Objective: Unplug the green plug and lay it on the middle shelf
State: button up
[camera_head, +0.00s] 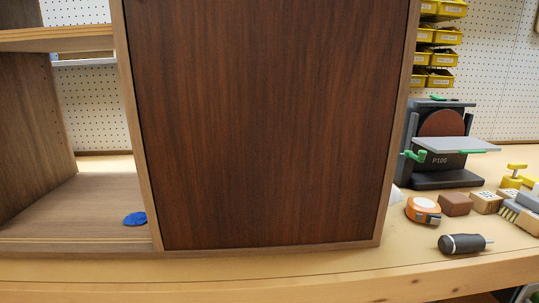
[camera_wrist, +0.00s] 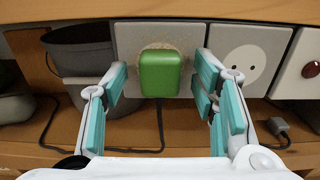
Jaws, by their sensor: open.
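The green plug (camera_wrist: 161,73) sits in a square wall plate (camera_wrist: 130,40) in the wrist view, upper middle. My gripper (camera_wrist: 160,90) is open, its teal-padded fingers spread left and right of the plug with gaps on both sides. The plug is not held. In the head view neither the plug nor my gripper shows. A shelf board (camera_head: 55,38) shows at the upper left of the cabinet, above its open bottom compartment (camera_head: 75,205). I cannot tell which board is the middle shelf.
A blue object (camera_head: 135,218) lies in the bottom compartment. A dark closed door (camera_head: 270,120) covers the cabinet's right part. A sander (camera_head: 440,145), tape measure (camera_head: 422,209) and screwdriver (camera_head: 463,243) stand or lie right. A bucket (camera_wrist: 80,55) is left of the plug; an empty socket (camera_wrist: 247,60) is right.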

grip_shut()
jog(key=s, duration=0.6)
jog(key=shift+d+p, duration=0.2)
jog(key=shift+p, duration=0.15)
dwell(1.1)
